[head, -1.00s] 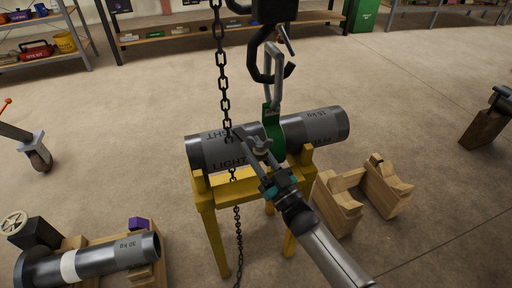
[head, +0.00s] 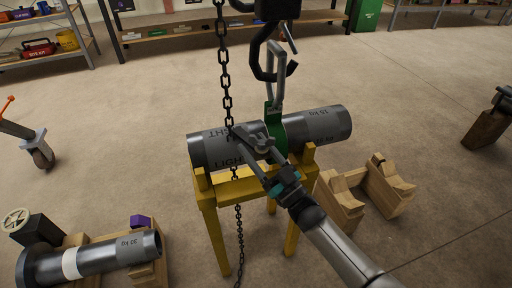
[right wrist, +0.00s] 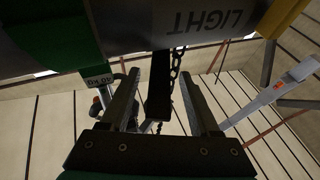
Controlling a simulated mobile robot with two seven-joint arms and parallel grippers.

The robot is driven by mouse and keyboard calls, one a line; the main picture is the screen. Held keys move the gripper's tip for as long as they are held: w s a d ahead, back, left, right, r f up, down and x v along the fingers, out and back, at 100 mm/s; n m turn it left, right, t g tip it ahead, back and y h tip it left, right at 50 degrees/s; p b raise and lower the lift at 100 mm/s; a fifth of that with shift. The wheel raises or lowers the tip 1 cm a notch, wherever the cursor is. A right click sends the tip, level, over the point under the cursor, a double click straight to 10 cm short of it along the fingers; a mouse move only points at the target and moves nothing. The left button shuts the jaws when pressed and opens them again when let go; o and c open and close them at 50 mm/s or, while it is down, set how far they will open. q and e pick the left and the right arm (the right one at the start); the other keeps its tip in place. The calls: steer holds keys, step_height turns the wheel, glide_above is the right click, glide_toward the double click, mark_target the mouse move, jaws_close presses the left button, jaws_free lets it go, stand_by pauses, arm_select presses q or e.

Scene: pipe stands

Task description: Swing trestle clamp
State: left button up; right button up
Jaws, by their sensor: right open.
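A grey pipe (head: 320,124) marked "LIGHT" lies across the yellow trestle (head: 211,216). A green band (head: 274,122) wraps the pipe and hangs by a grey link from a black hook (head: 268,68); the band also shows in the right wrist view (right wrist: 52,35). My right gripper (head: 251,141) is at the pipe's near side, left of the band. In the right wrist view its two fingers are apart, with a dark bar (right wrist: 160,88) between them, probably the trestle clamp's arm. Contact with the bar cannot be told. My left gripper is out of view.
A black chain (head: 224,75) hangs close to my right gripper, past the pipe. Wooden cradles (head: 341,205) stand right of the trestle. Another pipe (head: 115,256) rests on wood at the lower left. Shelves (head: 215,28) line the back. The floor between is open.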

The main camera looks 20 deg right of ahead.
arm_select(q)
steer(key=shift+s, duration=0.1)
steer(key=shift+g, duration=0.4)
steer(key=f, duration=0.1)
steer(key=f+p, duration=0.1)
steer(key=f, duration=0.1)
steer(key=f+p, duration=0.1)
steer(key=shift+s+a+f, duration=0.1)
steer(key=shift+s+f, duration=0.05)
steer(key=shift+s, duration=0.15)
arm_select(e)
steer(key=v, duration=1.5)
steer(key=shift+s, duration=0.1)
steer(key=shift+c, duration=0.2)
